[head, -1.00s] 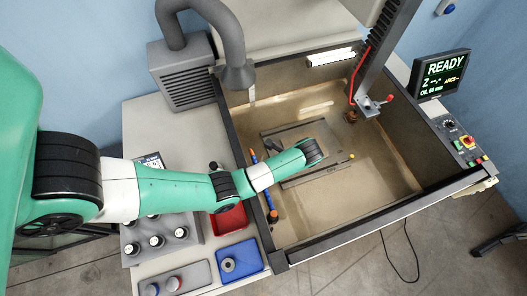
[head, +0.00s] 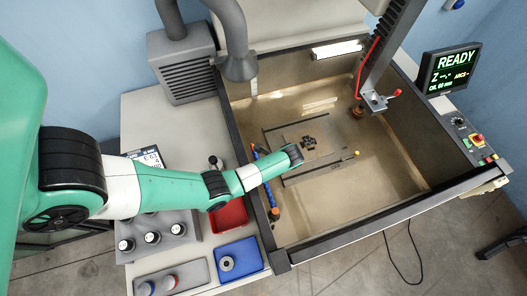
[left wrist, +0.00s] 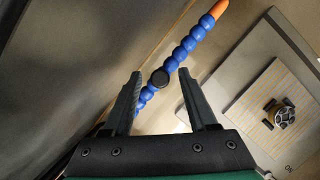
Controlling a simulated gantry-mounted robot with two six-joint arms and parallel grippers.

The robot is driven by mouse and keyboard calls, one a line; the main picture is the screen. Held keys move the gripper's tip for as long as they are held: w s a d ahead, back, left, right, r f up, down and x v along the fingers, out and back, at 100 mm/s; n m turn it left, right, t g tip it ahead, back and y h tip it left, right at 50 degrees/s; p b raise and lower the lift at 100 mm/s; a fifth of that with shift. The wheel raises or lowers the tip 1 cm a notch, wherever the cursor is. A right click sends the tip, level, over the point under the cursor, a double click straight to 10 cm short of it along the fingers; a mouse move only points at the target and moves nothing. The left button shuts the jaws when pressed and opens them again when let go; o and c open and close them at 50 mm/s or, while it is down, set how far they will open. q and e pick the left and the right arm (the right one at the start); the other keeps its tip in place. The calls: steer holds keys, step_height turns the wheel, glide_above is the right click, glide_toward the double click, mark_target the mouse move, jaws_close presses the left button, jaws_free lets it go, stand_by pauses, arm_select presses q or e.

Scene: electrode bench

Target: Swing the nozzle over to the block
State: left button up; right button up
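The nozzle (left wrist: 186,48) is a blue beaded hose with an orange tip. In the left wrist view it runs diagonally from between my left gripper's fingers (left wrist: 161,84) to the upper right. A round black knob sits on it between the fingers. The fingers stand apart, with visible gaps around the hose. In the head view, part of the nozzle (head: 260,151) shows along the tank's left wall, partly behind my arm; the gripper's fingers are hidden. The tan block (head: 318,136), with a dark shape on top, lies on the plate to the right of my wrist. My right gripper is out of view.
The tank's walls (head: 228,115) surround the work area. A vertical machine head with a red cable and clamp (head: 375,101) hangs at the upper right. A grey suction duct (head: 238,66) overhangs the left wall. A red tray (head: 229,213) and blue tray (head: 238,257) sit outside left.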

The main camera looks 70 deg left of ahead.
arm_select(q)
jaws_close()
stand_by(1.2)
